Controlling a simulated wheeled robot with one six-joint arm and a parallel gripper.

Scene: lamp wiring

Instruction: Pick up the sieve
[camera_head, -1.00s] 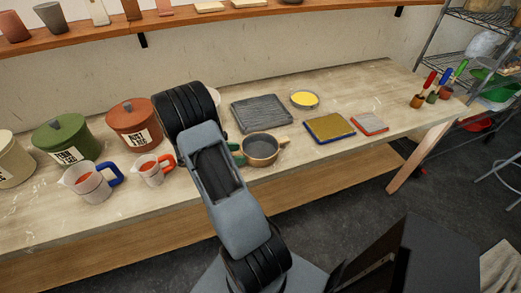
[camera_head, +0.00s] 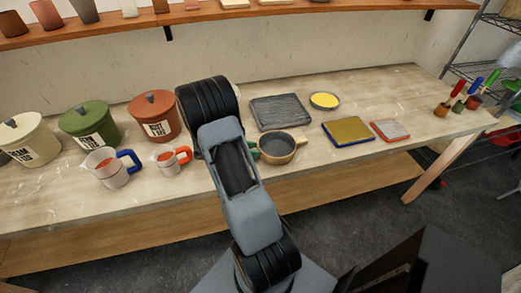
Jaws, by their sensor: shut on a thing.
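The round pan-like thing that I take for the sieve (camera_head: 278,148) has a copper-brown rim, a grey inside and a small light tab on its right. It appears level at the table's front edge; whether it touches the table I cannot tell. Its green handle (camera_head: 253,150) runs left behind my arm. My arm reaches up the middle of the view and hides my gripper's fingers. My gripper is shut on the sieve, at the handle end behind the arm.
A dark ridged tray (camera_head: 281,112) and a yellow-filled bowl (camera_head: 325,100) lie behind the sieve. A yellow-topped block (camera_head: 348,131) and a smaller red-edged one (camera_head: 390,130) are to the right. Left stand lidded pots (camera_head: 90,124) and two measuring cups (camera_head: 108,167). A shelf (camera_head: 200,17) runs above.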

